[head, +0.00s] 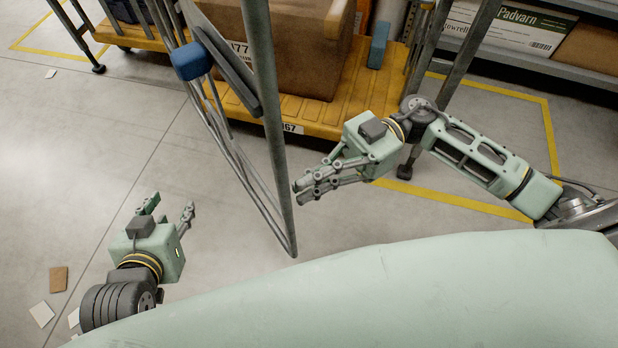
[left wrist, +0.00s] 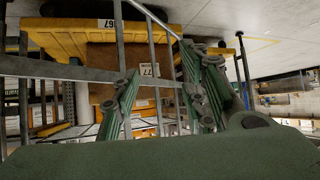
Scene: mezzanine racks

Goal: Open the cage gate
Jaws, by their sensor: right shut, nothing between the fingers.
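The cage gate, a grey tube frame with thin bars, stands swung out toward me in the head view, its thick edge tube (head: 275,120) apart from the right post (head: 470,45). A blue block (head: 190,61) and a dark plate (head: 228,67) sit on it. My right gripper (head: 298,191) is shut and empty, just right of the edge tube's lower part; I cannot tell whether it touches. My left gripper (head: 171,205) is open and empty, left of the gate. In the left wrist view its fingers (left wrist: 160,100) are spread, with gate bars (left wrist: 153,60) beyond.
Behind the gate stands a yellow platform (head: 350,110) with a brown carton (head: 300,50) and a small blue box (head: 379,45). Shelving with cartons (head: 510,25) is at the back right. Paper scraps (head: 42,314) lie at lower left. Floor left of the gate is mostly clear.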

